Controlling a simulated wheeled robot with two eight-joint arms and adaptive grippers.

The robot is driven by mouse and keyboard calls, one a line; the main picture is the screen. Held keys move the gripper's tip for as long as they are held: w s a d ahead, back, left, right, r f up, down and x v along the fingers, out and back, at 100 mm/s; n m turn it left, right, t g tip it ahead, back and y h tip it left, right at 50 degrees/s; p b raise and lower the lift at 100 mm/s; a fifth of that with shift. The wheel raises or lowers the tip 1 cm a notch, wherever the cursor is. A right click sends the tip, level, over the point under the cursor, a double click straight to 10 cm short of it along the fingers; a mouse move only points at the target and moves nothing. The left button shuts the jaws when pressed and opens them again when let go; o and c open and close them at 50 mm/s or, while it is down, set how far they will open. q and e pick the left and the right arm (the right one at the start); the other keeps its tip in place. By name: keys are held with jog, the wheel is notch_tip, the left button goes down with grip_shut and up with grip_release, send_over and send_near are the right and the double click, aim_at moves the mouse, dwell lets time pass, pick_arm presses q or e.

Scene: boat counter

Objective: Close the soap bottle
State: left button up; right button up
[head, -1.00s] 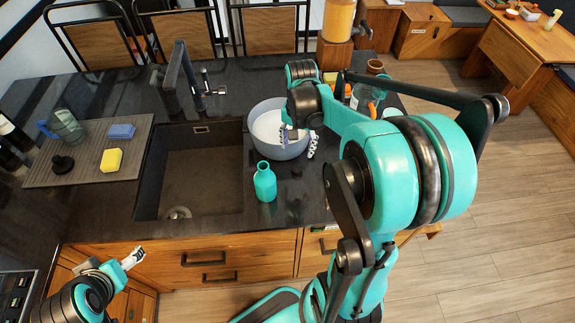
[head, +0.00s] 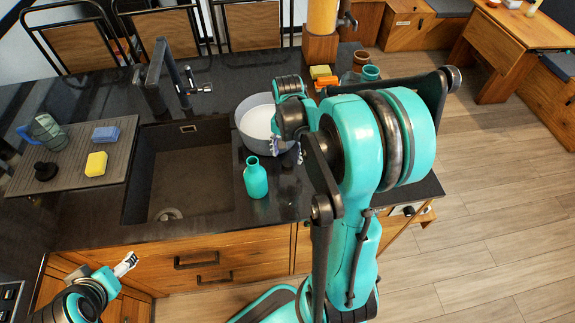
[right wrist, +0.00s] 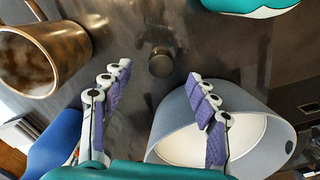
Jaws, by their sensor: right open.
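The teal soap bottle (head: 256,182) stands upright on the dark counter between the sink and the round bowl, its neck uncapped. My right gripper (head: 287,150) is low over the counter, beside the bowl's near right side and right of the bottle. In the right wrist view the right gripper (right wrist: 160,95) is open, fingers wide apart. A small dark round piece (right wrist: 161,64), perhaps the bottle's cap, shows beyond and between the fingertips, not held. In the head view I cannot make it out. My left gripper (head: 125,264) is in front of the cabinets, away from the bottle; its jaw state is unclear.
The grey bowl (head: 244,130) is close to the right gripper; its rim shows by the right finger in the wrist view. A brown mug (right wrist: 75,42) is at the wrist view's left. The sink (head: 185,175) and drainboard (head: 65,180) lie left.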

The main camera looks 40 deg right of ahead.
aim_at(287, 164)
jog(key=shift+f, duration=0.1)
notch_tip(287, 164, down, 5)
jog(key=shift+w+b, duration=0.15)
jog(key=shift+b, duration=0.8)
jog(key=c, duration=0.8)
